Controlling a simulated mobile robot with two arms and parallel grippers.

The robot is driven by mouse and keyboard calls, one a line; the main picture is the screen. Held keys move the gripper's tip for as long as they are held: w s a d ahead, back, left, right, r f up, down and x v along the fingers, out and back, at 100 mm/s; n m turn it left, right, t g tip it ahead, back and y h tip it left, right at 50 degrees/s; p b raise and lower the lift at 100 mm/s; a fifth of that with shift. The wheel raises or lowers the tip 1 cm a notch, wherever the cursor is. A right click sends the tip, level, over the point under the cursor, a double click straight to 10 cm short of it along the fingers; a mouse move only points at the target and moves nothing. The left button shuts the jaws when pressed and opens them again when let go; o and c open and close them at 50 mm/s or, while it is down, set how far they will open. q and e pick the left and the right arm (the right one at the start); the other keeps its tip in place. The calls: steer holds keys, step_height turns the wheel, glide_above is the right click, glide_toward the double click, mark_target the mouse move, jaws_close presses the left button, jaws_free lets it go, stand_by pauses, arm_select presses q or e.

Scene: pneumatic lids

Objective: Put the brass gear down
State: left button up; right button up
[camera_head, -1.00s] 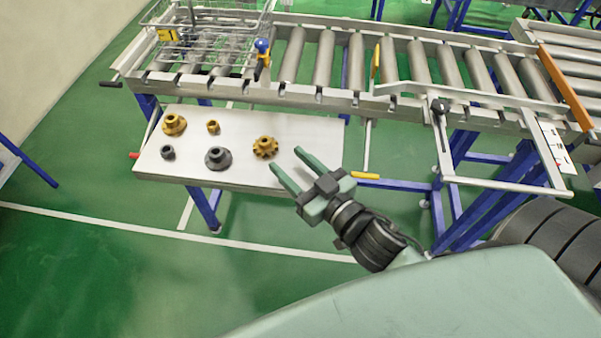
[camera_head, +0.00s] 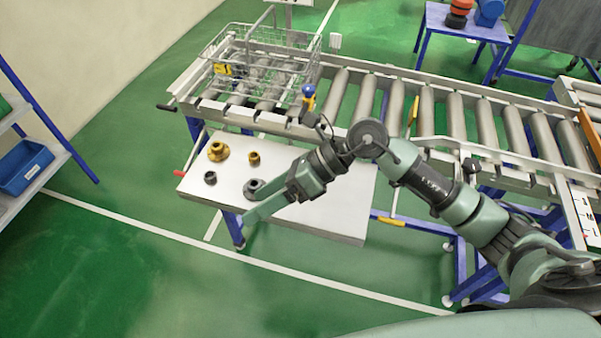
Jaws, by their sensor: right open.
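My right gripper (camera_head: 250,216) reaches in from the right over the front edge of the small white table (camera_head: 330,215). Its fingers point down-left and are open, with nothing seen between them. The toothed brass gear does not show now; my right gripper and wrist cover the part of the table where it lay earlier. A flanged brass part (camera_head: 218,151) and a small brass part (camera_head: 254,158) stand at the table's back left. A small dark part (camera_head: 210,178) stands in front of them. A dark flanged part (camera_head: 254,188) is partly covered by the gripper. My left gripper is out of view.
A roller conveyor (camera_head: 425,112) runs behind the table, with a wire basket (camera_head: 262,62) on its left end. A yellow and blue clamp-like fitting (camera_head: 308,98) is on its near rail. A shelf with a blue bin (camera_head: 22,166) stands far left. The floor in front is clear.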

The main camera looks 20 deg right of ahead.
steer(key=w+d+n+h, duration=0.1)
steer(key=w+d+h, duration=0.1)
steer(key=d, duration=0.2)
steer(key=w+d+n+h+p, duration=0.1)
steer(key=w+d+h, duration=0.1)
steer(key=d, duration=0.3)
steer(key=w+d+n+t+h, duration=0.1)
steer(key=w+d+n+h, duration=0.1)
steer(key=w+d+h, duration=0.1)
steer(key=shift+w+d+f, duration=0.1)
steer(key=shift+d+f, duration=0.05)
steer(key=shift+d, duration=0.55)
steer(key=p+x, duration=0.3)
steer(key=x, duration=0.3)
steer(key=shift+w+a+f+p, duration=0.15)
steer(key=shift+a+p, duration=0.1)
steer(key=shift+p, duration=0.15)
steer(key=shift+a+f, duration=0.15)
steer(key=shift+f, duration=0.2)
steer(key=shift+w+r, duration=0.1)
jaws_close()
